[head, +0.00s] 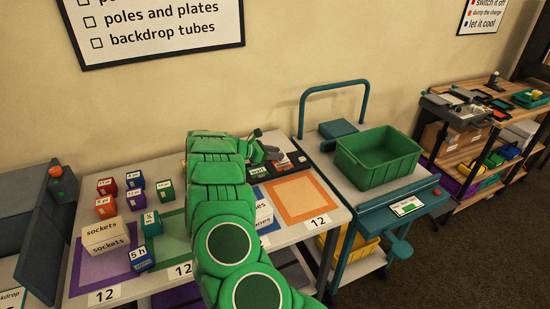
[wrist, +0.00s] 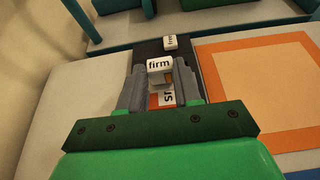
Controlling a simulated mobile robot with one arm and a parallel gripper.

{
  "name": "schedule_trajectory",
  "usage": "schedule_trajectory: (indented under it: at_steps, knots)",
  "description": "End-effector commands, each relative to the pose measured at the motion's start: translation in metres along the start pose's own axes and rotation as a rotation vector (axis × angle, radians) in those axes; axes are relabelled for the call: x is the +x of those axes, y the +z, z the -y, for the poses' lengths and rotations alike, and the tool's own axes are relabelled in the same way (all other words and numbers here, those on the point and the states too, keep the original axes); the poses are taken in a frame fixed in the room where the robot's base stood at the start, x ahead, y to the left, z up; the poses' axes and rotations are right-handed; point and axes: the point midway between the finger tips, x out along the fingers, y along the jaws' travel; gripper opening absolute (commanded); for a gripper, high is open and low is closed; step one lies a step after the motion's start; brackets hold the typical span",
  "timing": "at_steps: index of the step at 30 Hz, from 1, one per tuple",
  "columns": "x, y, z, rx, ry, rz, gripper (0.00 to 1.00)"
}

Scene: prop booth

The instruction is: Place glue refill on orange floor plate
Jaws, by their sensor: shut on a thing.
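The square looks bare. In the head view my arm hides much of the gripper and the block.
A second white block marked "firm" (wrist: 170,42) stands farther along the strip. An orange and white piece (wrist: 163,99) shows below the held block. Several small coloured blocks and the sockets boxes (head: 106,236) stand on the left. A green crate (head: 377,158) sits on a teal cart to the right.

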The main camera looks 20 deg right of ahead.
Motion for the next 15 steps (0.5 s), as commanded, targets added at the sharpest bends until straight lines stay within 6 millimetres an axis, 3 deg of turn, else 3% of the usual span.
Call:
schedule_trajectory:
  at_steps: [5,15]
  knots:
    - [0.007,-0.017,0.001,0.0,-0.001,0.001,0.04]
    - [0.008,-0.019,0.0,0.002,0.0,0.0,0.04]
